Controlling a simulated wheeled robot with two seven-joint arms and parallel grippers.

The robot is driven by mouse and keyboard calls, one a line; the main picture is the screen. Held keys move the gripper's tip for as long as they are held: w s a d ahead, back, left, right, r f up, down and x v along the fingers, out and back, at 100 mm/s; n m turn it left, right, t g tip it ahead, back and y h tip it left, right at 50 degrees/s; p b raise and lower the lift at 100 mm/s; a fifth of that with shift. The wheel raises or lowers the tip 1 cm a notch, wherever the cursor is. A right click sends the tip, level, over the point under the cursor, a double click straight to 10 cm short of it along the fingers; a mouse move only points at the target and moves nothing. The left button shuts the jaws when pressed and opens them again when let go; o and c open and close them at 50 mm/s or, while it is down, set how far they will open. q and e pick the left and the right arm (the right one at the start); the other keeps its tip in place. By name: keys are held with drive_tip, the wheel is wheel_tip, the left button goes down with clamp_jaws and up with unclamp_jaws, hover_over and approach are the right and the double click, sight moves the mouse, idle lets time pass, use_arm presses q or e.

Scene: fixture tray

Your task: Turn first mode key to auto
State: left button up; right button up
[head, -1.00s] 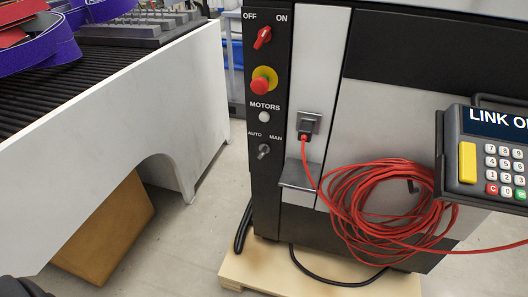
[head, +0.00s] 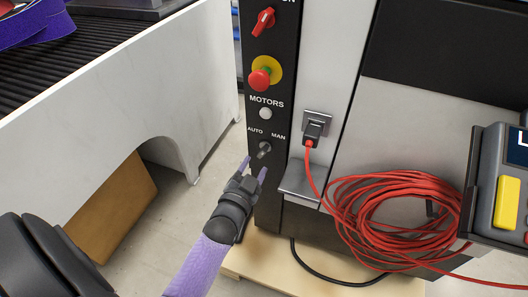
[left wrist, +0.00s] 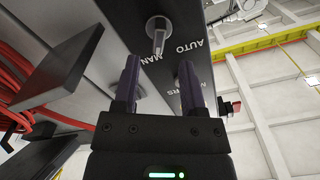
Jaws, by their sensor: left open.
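The mode key (head: 264,148) is a small metal key switch on the black control panel, under the labels AUTO at left and MAN at right. It also shows in the left wrist view (left wrist: 158,28), where the lettering is upside down. My left gripper (head: 254,168) is open and empty just below and in front of the key. In the left wrist view its two purple fingers (left wrist: 160,78) point toward the panel, with the key beyond their tips and apart from them. My right gripper is not in view.
Above the key are a white MOTORS button (head: 265,113), a red emergency stop (head: 260,79) and a red rotary switch (head: 263,21). To the right are a grey ledge (head: 300,183), a plugged red cable (head: 400,210) in a coil, and a keypad pendant (head: 507,200).

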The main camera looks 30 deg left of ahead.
sight(261, 156)
use_arm(q)
drive_tip(key=x, duration=0.2)
drive_tip(key=b+x, duration=0.1)
drive_tip(key=x, duration=0.1)
drive_tip(key=shift+w+f+b, duration=0.25)
drive_tip(key=shift+w+b, duration=0.05)
drive_tip(key=shift+w, duration=0.05)
drive_tip(key=shift+w+a+r, duration=0.1)
drive_tip(key=shift+w, duration=0.25)
drive_tip(key=c, duration=0.6)
clamp_jaws()
